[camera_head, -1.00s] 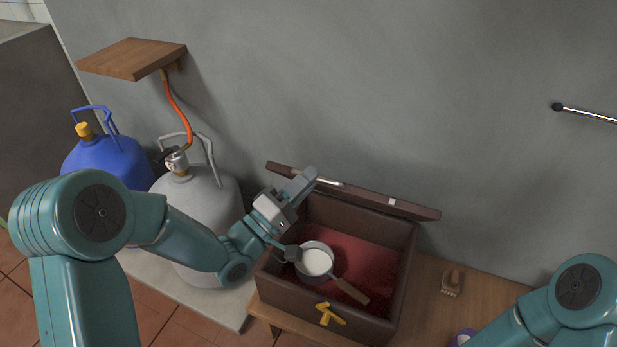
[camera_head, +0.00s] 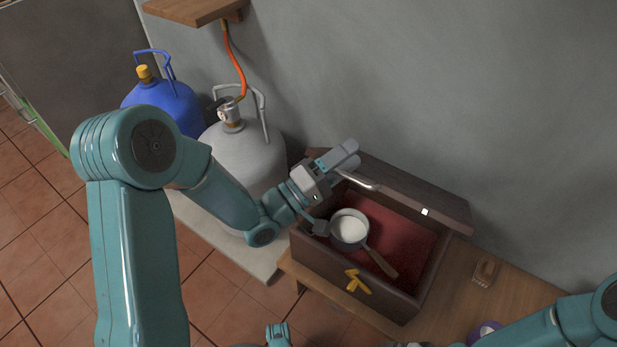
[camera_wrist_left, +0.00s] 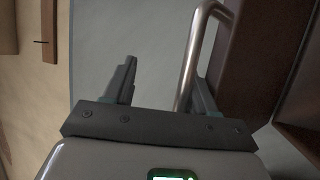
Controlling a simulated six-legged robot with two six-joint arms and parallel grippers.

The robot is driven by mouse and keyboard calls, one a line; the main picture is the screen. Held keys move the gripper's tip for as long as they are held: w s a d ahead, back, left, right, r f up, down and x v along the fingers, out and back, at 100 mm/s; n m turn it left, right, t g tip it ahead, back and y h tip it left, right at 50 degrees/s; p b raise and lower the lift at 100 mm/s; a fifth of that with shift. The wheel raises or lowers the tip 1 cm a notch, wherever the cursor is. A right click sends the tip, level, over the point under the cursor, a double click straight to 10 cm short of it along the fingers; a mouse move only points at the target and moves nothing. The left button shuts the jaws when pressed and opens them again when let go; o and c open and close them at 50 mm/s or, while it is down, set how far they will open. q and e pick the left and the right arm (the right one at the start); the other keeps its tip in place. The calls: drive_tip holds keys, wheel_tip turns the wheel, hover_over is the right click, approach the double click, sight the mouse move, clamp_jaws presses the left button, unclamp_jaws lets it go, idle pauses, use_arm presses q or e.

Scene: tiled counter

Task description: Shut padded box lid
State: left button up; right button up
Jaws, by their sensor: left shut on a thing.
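The padded box (camera_head: 345,275) is dark brown with a red lining and stands on a wooden bench. Its lid (camera_head: 410,190) is raised at the back, toward the wall, so the inside shows. A bent metal handle (camera_head: 362,183) sits at the lid's left part. My left gripper (camera_head: 345,163) is shut on this handle; in the left wrist view the handle (camera_wrist_left: 192,60) runs between the fingers, closer to the right one. A grey saucepan (camera_head: 349,229) with white contents lies inside the box. My right arm shows at lower right; its gripper is out of view.
A yellow latch-like piece (camera_head: 357,282) is on the box front. A grey gas cylinder (camera_head: 243,160) and a blue one (camera_head: 165,105) stand left of the box. A wooden brush-like item (camera_head: 485,272) and a purple object (camera_head: 486,330) lie on the bench (camera_head: 455,290) at right.

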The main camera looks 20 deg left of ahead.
use_arm(q)
drive_tip(key=o, duration=0.7)
drive_tip(key=shift+y, duration=0.3)
drive_tip(key=v, duration=0.9)
drive_tip(key=shift+w+a+r, duration=0.15)
drive_tip(key=shift+a, duration=0.3)
drive_tip(key=shift+t, duration=0.3)
drive_tip(key=v, duration=0.4)
drive_tip(key=shift+a, duration=0.15)
drive_tip(key=c, duration=0.7)
drive_tip(key=shift+s+d, duration=0.2)
drive_tip(key=shift+s, duration=0.05)
drive_tip(key=shift+f, duration=0.2)
